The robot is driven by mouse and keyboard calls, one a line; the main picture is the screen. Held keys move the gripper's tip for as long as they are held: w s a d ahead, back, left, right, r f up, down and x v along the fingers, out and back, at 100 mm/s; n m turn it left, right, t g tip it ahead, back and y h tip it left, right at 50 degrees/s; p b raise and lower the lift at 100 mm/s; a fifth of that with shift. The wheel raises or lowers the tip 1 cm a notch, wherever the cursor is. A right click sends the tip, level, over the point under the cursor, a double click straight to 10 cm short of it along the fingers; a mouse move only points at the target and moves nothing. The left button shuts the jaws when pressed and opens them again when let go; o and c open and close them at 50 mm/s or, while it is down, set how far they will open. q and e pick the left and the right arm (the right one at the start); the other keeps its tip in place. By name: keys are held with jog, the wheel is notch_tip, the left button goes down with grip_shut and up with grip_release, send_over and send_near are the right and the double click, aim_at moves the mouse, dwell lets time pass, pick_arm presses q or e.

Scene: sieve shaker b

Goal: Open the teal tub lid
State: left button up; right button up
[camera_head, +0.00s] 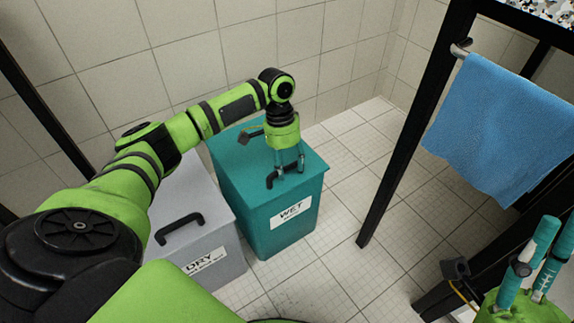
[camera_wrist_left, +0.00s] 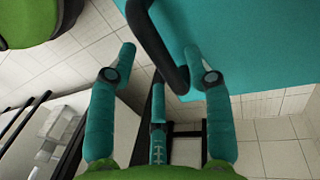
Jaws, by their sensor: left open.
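The teal tub (camera_head: 258,205) with a "WET" label stands on the floor against a tiled wall, its lid (camera_head: 235,150) closed flat on top. A black bar handle (camera_head: 276,181) is on the lid; it shows large in the left wrist view (camera_wrist_left: 157,45). My left gripper (camera_head: 287,168) points down over the handle. It is open, with teal fingers on either side of the bar, also seen in the left wrist view (camera_wrist_left: 165,68). I cannot tell whether they touch it. My right gripper (camera_head: 558,222) is at the lower right, its visible fingers apart and empty.
A grey tub (camera_head: 215,251) labelled "DRY", with a black handle (camera_head: 180,229), stands left of the teal tub. A blue towel (camera_head: 505,125) hangs from a rail on a black frame (camera_head: 410,130) at right. Open tiled floor (camera_head: 345,215) lies between.

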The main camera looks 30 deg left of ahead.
pick_arm(q)
grip_shut()
jog(key=shift+r, duration=0.1)
